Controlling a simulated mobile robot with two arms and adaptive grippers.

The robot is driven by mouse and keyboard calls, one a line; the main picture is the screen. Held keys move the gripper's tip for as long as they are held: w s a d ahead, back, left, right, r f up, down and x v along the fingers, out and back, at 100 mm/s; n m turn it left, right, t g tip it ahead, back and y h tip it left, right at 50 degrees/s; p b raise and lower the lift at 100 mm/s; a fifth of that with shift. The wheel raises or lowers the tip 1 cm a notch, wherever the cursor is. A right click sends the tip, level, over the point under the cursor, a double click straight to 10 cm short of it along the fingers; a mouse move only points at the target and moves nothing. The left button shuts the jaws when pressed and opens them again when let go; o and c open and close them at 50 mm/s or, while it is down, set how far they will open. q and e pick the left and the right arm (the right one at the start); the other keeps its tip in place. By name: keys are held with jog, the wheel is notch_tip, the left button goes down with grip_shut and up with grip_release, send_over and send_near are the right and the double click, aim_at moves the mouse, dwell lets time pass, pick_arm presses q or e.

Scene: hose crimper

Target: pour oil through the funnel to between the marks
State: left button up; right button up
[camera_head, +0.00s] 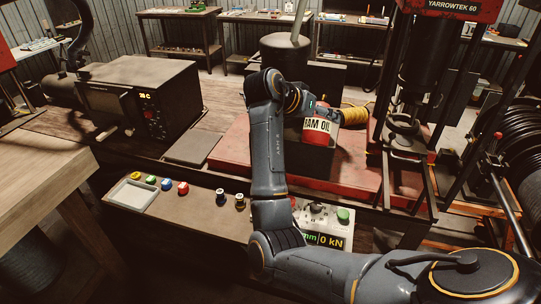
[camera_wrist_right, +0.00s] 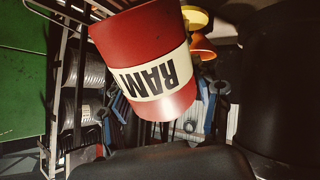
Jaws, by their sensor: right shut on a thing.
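The red oil can (camera_head: 317,132) has a white band reading "RAM OIL". My right gripper (camera_head: 316,108) is shut on its upper part, and the can looks close to upright above the red machine bed. In the right wrist view the can (camera_wrist_right: 145,62) fills the upper middle, its lettering upside down. Beyond it there are a yellow round piece (camera_wrist_right: 195,17) and an orange piece (camera_wrist_right: 203,47); I cannot tell whether either is the funnel. The level marks cannot be made out. My left gripper is not seen.
A grey cylinder (camera_head: 285,52) stands behind my arm. The press frame (camera_head: 405,120) rises on the right. A dark box with a display (camera_head: 140,100) stands left. The control panel (camera_head: 200,200) is in front.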

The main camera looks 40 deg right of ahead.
aim_at(323, 101)
jog(key=shift+r+p, duration=0.4)
jog(key=shift+p, duration=1.85)
jog(key=shift+f+p, duration=0.2)
jog(key=shift+p, duration=0.25)
jog(key=shift+f+b, duration=0.25)
jog(key=shift+b, duration=0.25)
jog(key=h+b, duration=0.1)
jog(key=b, duration=0.2)
jog(key=shift+w+d+r+t, duration=0.1)
jog(key=shift+d+r+t, duration=0.05)
jog(key=shift+t, duration=0.15)
jog(key=b, duration=0.1)
jog(key=m+h+b, duration=0.1)
jog(key=b, duration=0.1)
jog(key=shift+d+r+t+h+b, duration=0.1)
jog(key=shift+r+t+h+b, duration=0.2)
jog(key=h+b, duration=0.1)
jog(key=b, duration=0.1)
jog(key=w+d+r+m+h+b, duration=0.1)
jog(key=b, duration=0.1)
jog(key=r+t+h+b, duration=0.1)
jog(key=b, duration=0.2)
jog(key=shift+w+d, duration=0.15)
jog(key=shift+d, duration=0.1)
jog(key=shift+w+d+r+m+t+h+b, duration=0.25)
jog(key=shift+r+m+h+b, duration=0.2)
jog(key=shift+b, duration=0.7)
jog(key=shift+r, duration=0.15)
